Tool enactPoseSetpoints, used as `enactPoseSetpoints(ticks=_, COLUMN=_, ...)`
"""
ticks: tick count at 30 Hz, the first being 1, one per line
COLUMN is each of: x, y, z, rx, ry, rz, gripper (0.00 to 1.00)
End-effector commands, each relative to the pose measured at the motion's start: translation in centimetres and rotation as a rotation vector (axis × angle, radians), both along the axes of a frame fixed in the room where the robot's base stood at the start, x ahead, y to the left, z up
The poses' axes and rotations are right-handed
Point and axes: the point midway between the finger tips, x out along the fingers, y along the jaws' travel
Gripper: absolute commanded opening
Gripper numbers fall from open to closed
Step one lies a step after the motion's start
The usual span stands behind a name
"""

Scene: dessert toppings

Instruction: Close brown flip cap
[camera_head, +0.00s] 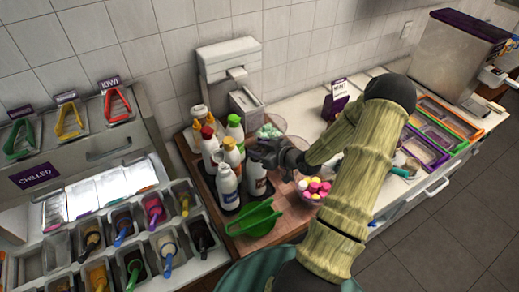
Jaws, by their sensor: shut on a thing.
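A white bottle with a dark brown label (257,181) stands on the wooden tray at the right of a group of bottles. My gripper (263,155) is at the top of this bottle and appears shut on it. The gripper hides the bottle's top, so I cannot see a brown flip cap or tell whether it is open or shut. My arm comes in from the lower right.
Several other bottles stand close by on the left, including a white one (228,187) and a red-capped one (209,146). A bowl of colourful balls (315,188) is to the right, partly behind my arm.

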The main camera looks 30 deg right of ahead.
Motion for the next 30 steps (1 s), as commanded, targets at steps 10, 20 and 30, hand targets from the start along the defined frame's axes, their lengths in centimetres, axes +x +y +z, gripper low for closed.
enactPoseSetpoints(ticks=10, x=-0.3, y=-0.2, z=-1.1, rx=0.045, ry=-0.113, rz=-0.001, gripper=0.15)
enactPoseSetpoints(ticks=20, x=-0.6, y=-0.3, z=-1.7, rx=0.101, ry=-0.244, rz=-0.001, gripper=0.15)
enactPoseSetpoints(ticks=30, x=-0.9, y=-0.4, z=-1.8, rx=0.142, ry=-0.344, rz=0.0, gripper=0.15)
